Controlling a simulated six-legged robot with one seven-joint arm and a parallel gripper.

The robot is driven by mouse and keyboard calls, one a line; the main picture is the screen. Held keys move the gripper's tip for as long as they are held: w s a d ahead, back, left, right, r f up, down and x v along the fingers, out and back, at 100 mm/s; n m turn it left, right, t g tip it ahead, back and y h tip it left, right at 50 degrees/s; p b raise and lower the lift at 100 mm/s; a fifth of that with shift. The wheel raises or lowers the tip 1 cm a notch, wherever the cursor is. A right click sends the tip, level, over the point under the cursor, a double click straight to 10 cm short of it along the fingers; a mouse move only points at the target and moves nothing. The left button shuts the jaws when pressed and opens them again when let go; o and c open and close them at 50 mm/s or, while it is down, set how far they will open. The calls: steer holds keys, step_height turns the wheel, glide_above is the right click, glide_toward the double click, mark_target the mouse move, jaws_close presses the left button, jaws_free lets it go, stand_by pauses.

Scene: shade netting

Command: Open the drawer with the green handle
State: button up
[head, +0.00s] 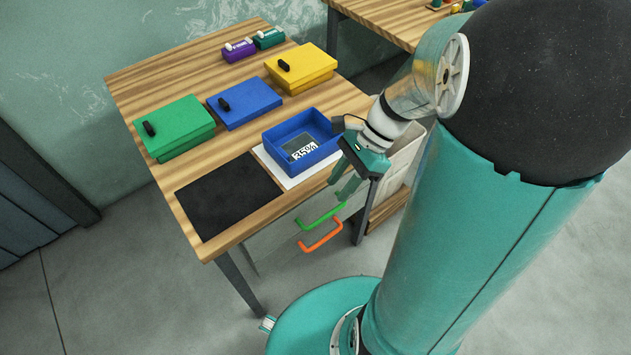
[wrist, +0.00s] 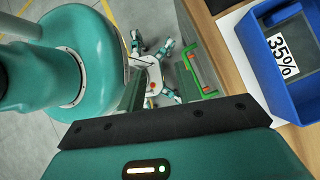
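The green handle (head: 321,217) is a bar on the front of the upper drawer, below the tabletop's front edge. It also shows in the wrist view (wrist: 188,76), beyond the fingers. My gripper (head: 346,188) points downward beside the table's front right edge, a little above and to the right of the green handle. Its fingers look apart with nothing between them. They appear clear of the handle, though the exact gap is hard to judge. The drawer looks shut.
An orange handle (head: 321,237) sits just below the green one. On the wooden table (head: 150,85) stand a blue open bin (head: 281,131) marked 35%, lidded green (head: 178,118), blue (head: 247,97) and yellow (head: 305,62) boxes, and a black mat (head: 228,193).

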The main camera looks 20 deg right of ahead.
steer(key=d+f+m+t+y, duration=0.2)
steer(key=d+f+m+y, duration=0.35)
steer(key=f+m, duration=0.5)
steer(key=m+t+y, duration=0.2)
steer(key=m+t, duration=0.5)
steer(key=m, duration=0.8)
glide_toward(327, 215)
steer(key=x, duration=1)
steer(key=shift+f, duration=0.35)
jaws_close()
